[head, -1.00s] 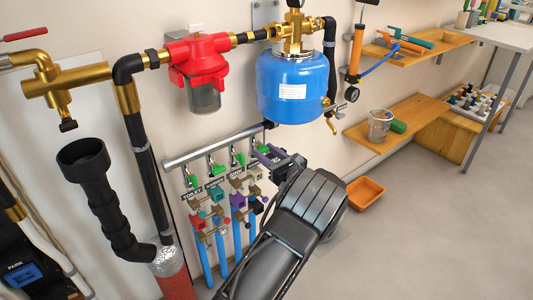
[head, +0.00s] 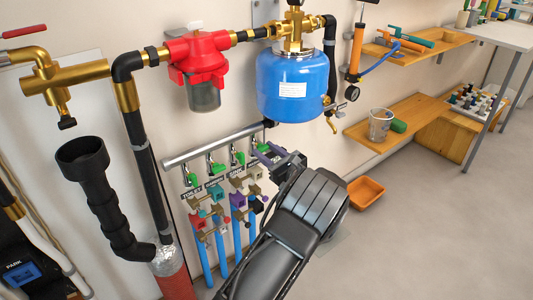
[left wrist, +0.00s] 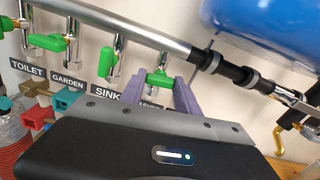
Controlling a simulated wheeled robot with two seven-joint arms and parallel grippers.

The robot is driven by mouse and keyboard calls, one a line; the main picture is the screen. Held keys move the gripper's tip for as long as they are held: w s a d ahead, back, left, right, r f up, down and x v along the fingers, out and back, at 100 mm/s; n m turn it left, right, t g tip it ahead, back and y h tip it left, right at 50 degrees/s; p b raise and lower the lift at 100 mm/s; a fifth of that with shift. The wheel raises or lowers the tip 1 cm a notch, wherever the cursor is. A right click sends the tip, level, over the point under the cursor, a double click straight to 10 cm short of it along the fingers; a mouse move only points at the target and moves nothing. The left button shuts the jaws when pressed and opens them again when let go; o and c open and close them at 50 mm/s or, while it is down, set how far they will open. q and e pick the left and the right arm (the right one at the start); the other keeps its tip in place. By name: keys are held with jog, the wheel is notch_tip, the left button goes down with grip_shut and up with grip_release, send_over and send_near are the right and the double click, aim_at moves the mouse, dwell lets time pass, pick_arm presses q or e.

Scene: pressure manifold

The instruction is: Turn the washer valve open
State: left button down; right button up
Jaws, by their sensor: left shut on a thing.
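The washer valve (left wrist: 160,79) is the rightmost of the green-handled valves under the grey manifold pipe. Its green handle sits between the purple fingers of my left gripper (left wrist: 160,94) in the left wrist view, and the gripper is shut on it. The label below this valve is partly hidden by the gripper. In the head view, my left gripper (head: 267,158) reaches up to the right end of the valve row. Its arm covers part of the pipes below. My right gripper is not in view.
The sink valve (left wrist: 106,61) and garden valve (left wrist: 47,42) stand close to the left. The blue tank (head: 292,88) hangs just above. The manifold pipe (head: 215,146) runs along the wall. An orange bin (head: 366,192) stands on the floor to the right, with open floor beyond.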

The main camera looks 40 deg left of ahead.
pick_arm(q)
jog(key=shift+f+n+b, duration=0.1)
jog(key=shift+n+b, duration=6.8)
jog(key=shift+n, duration=1.4)
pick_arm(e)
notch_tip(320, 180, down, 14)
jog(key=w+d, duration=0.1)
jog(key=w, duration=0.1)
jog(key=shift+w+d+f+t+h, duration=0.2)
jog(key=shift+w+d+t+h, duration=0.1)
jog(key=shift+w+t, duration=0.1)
pick_arm(q)
jog(key=c, duration=0.9)
grip_release()
jog(key=shift+d, duration=0.15)
